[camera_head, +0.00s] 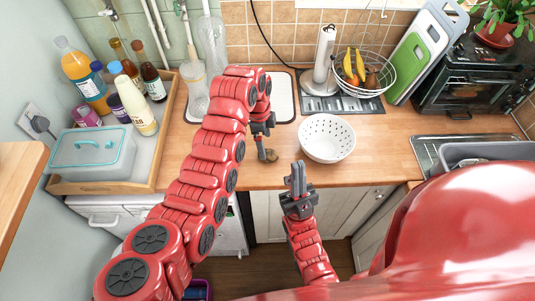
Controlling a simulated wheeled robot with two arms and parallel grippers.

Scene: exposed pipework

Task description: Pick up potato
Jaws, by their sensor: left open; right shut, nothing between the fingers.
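A small brown potato (271,156) lies on the wooden counter (375,158), left of the white bowl. My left gripper (262,150) points down right at the potato, its fingers open. It partly hides the potato, and I cannot tell whether the fingers touch it or stand on both sides of it. My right gripper (297,172) is shut and empty, pointing up in front of the counter's front edge, below and right of the potato.
A white perforated bowl (326,138) stands close right of the potato. A wooden tray (160,150) with bottles and a lidded box (92,155) is at left. A paper-towel holder (322,62), wire fruit basket (376,75) and black oven (465,85) stand behind and right.

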